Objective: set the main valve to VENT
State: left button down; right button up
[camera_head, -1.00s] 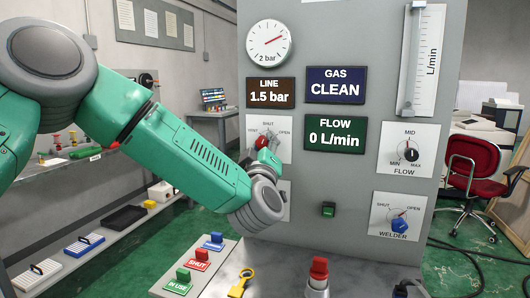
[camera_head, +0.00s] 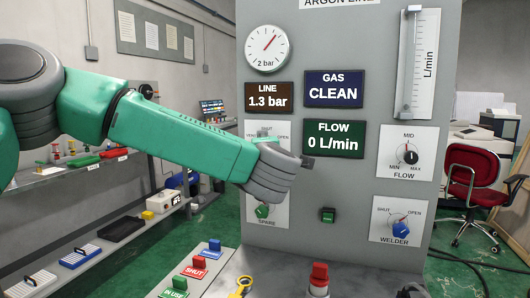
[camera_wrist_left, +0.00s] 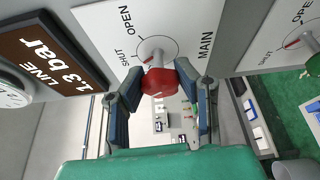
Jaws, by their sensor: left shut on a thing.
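The main valve's red knob (camera_wrist_left: 158,82) stands out from a white plate (camera_wrist_left: 190,25) marked MAIN, with OPEN and SHUT readable in the left wrist view. My left gripper (camera_wrist_left: 160,88) has one finger on each side of the knob and is shut on it. In the head view my left wrist (camera_head: 270,172) covers the knob and most of the main valve plate (camera_head: 253,128). My right gripper is not in view.
Below the main valve is the SPARE valve (camera_head: 262,211) with a green knob. The LINE display (camera_head: 269,98) reads 1.3 bar and FLOW (camera_head: 334,139) reads 0 L/min. Red SHUT (camera_head: 195,266) and green IN USE (camera_head: 179,284) tags and a red-capped part (camera_head: 319,274) are on the bench.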

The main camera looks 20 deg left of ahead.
pick_arm(q)
jog(key=n+g, duration=0.1)
jog(key=n, duration=0.1)
jog(key=n+h, duration=0.1)
jog(key=n, duration=0.1)
jog(key=shift+f+g+b, duration=0.35)
jog(key=shift+f+g, duration=0.05)
jog(key=shift+s+n, duration=0.1)
jog(key=shift+n, duration=0.2)
jog(key=c, duration=1.2)
grip_release()
jog(key=shift+o, duration=0.2)
jog(key=shift+a+r, duration=0.2)
jog(key=shift+r, duration=0.05)
jog(key=v, duration=1.2)
jog(key=shift+a+f, duration=0.15)
